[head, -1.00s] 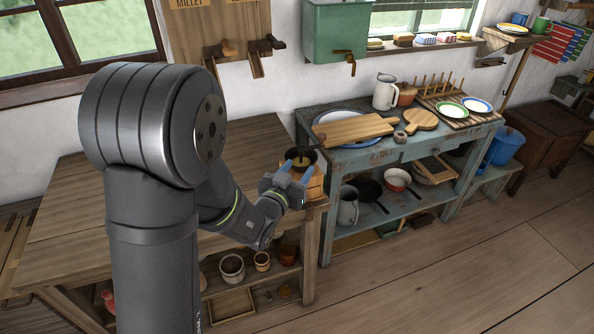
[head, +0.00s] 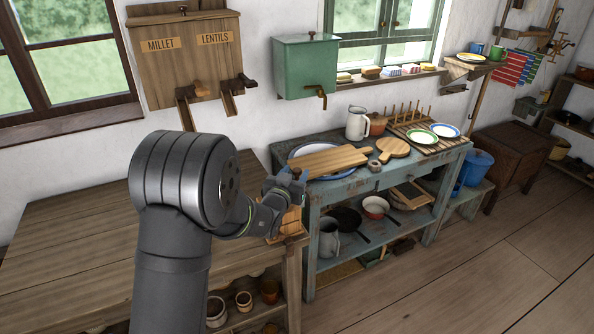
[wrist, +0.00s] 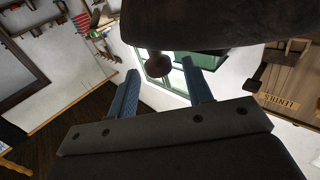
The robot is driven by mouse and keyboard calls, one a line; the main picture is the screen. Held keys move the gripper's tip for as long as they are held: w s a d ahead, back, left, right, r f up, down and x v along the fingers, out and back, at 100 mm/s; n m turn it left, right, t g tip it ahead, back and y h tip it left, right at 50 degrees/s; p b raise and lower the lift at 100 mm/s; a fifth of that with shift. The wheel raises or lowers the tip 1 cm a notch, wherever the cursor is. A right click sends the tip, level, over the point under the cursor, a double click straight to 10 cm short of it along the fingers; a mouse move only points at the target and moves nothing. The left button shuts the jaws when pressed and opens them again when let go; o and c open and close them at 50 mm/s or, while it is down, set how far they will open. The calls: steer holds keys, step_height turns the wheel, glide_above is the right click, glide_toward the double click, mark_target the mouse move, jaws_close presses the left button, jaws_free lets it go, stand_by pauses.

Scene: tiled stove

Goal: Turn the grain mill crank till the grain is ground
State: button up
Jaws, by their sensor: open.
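The grain mill (head: 291,222) stands at the right end of the wooden table. Its wooden body shows below my gripper (head: 287,184), which hides most of its top in the head view. In the wrist view my gripper (wrist: 161,69) is open, with its two blue fingers apart. A dark round knob (wrist: 152,64), which looks like the crank's handle, appears between the fingertips. I cannot tell whether a finger touches it. A large dark part (wrist: 205,22), maybe of the mill, fills the top of the wrist view.
The wooden table (head: 80,235) is bare to the left. A blue bench (head: 325,190) with a cutting board (head: 330,160) and dishes stands close on the right. A wooden millet and lentils dispenser (head: 187,55) and a green tank (head: 305,65) hang on the wall behind.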

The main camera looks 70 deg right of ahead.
steer(key=shift+d, duration=1.2)
jaws_close()
steer(key=shift+a+g, duration=0.1)
steer(key=shift+g, duration=0.2)
steer(key=shift+s+a+m+g, duration=0.2)
steer(key=shift+s+m+g, duration=0.1)
steer(key=shift+m+g, duration=0.6)
jaws_free()
